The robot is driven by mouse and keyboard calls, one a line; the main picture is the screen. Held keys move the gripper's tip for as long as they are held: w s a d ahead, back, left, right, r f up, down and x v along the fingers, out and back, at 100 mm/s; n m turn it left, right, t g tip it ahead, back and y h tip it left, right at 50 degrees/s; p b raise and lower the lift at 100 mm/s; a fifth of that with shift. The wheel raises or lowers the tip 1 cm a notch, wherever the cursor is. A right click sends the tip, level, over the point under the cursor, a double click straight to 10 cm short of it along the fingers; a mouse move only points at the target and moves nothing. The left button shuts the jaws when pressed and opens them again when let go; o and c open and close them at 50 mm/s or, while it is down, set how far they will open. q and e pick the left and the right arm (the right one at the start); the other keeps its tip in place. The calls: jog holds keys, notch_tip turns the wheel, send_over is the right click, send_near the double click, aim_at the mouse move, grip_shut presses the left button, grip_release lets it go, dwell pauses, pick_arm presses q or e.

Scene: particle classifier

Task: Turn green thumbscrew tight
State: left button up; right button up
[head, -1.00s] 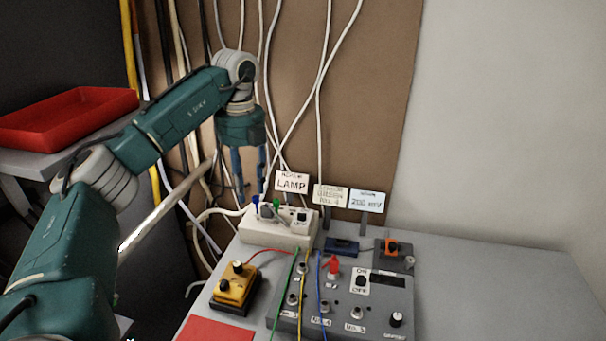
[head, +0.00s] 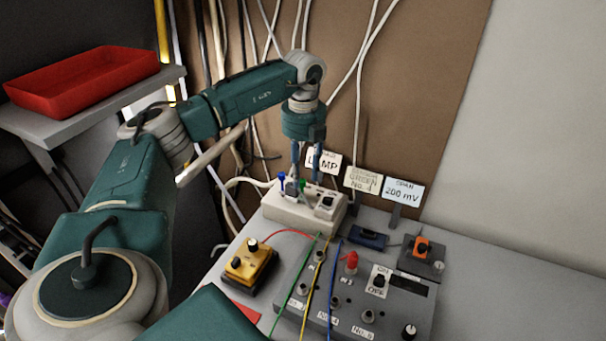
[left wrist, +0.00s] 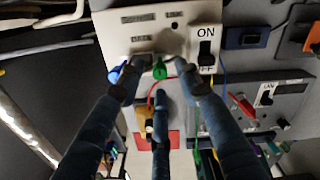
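The green thumbscrew (head: 302,184) stands on the white lamp box (head: 290,212) at the back of the bench. It also shows in the left wrist view (left wrist: 160,70), between and beyond my fingertips. A blue thumbscrew (head: 282,178) is to its left on the same box, and it shows by the left fingertip (left wrist: 114,73). My left gripper (head: 306,170) points down just above the box, its dark blue fingers spread around the green thumbscrew's spot. They look apart from it; exact contact is hard to tell. My right gripper is not in view.
An ON/OFF switch (left wrist: 206,48) sits on the box right of the fingers. The "LAMP" sign (head: 326,162) stands close behind. A yellow box (head: 250,262) and a grey control panel (head: 350,300) with wires lie in front. Free bench (head: 500,290) is at right.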

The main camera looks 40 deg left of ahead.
pick_arm(q)
jog(key=shift+s+f, duration=0.1)
jog(key=shift+f, duration=0.75)
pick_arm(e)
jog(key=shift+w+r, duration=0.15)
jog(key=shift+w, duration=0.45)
pick_arm(q)
jog(key=shift+c, duration=0.5)
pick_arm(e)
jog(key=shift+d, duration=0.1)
pick_arm(q)
grip_shut()
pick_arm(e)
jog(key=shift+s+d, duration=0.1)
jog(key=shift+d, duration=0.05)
